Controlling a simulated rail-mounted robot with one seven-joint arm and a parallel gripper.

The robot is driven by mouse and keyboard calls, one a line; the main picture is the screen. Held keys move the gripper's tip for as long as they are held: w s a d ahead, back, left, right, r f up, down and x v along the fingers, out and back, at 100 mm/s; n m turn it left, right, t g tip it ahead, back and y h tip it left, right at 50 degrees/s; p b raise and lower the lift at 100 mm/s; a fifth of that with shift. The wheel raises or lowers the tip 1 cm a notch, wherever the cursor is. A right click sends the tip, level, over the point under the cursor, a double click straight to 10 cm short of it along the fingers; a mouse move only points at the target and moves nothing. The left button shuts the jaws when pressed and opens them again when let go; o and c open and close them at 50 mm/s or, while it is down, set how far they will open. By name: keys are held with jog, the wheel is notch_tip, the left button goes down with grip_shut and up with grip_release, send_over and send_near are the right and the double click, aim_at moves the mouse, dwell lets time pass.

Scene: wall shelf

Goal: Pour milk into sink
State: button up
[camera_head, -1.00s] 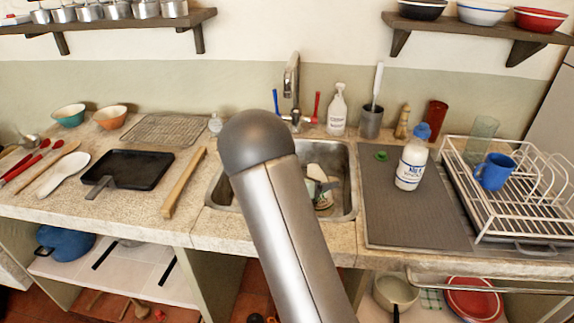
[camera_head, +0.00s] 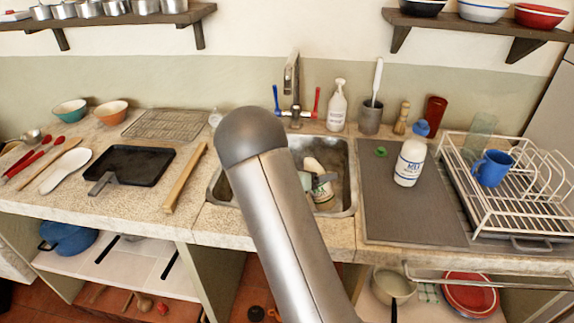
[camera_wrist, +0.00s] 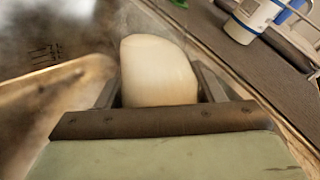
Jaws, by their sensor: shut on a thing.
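My gripper (camera_wrist: 160,95) is shut on a cream-white bottle (camera_wrist: 158,68), whose rounded end shows between the fingers in the wrist view. In the head view the held bottle (camera_head: 324,194) is tilted inside the sink (camera_head: 345,170), with a label showing and my arm covering part of the basin. Its mouth cannot be made out, nor whether liquid is flowing. A second white bottle labelled as milk, with a blue cap (camera_head: 410,160), stands upright on the grey mat right of the sink; it also shows in the wrist view (camera_wrist: 243,22). A green cap (camera_head: 380,152) lies on the mat.
The faucet (camera_head: 292,90) rises behind the sink. A white dish rack (camera_head: 515,225) is at the right. A wooden stick (camera_head: 185,178) lies left of the sink.

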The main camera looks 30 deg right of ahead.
jog(key=shift+w+a+r+n+g+h+p, duration=0.25)
jog(key=shift+w+r+n+h+p, duration=0.2)
jog(key=shift+r+n+p, duration=0.3)
dwell(0.7)
jog(key=shift+s+d+r+n+h+p, duration=0.1)
jog(key=shift+r+n+h+p, duration=0.3)
jog(key=shift+n+p, duration=0.2)
dwell(0.4)
jog(key=shift+n+h, duration=0.35)
jog(key=shift+n, duration=0.5)
jog(key=shift+s+d+r+p, duration=0.15)
jog(key=shift+r+p, duration=0.55)
jog(key=shift+r, duration=0.35)
jog(key=shift+s+a+r+p, duration=0.1)
jog(key=shift+r+p, duration=0.55)
jog(key=shift+r, duration=0.4)
jog(key=shift+f, duration=0.1)
jog(key=shift+s+d+f+n+h, duration=0.15)
jog(key=shift+n+h, duration=0.25)
jog(key=shift+n, duration=0.4)
jog(key=shift+r+n+h, duration=0.4)
jog(key=shift+r+n, duration=0.25)
jog(key=shift+n, duration=0.15)
jog(key=shift+w+a+r+n, duration=0.2)
jog(key=shift+w+r+n, duration=0.1)
jog(key=shift+w+n, duration=0.1)
dwell(0.5)
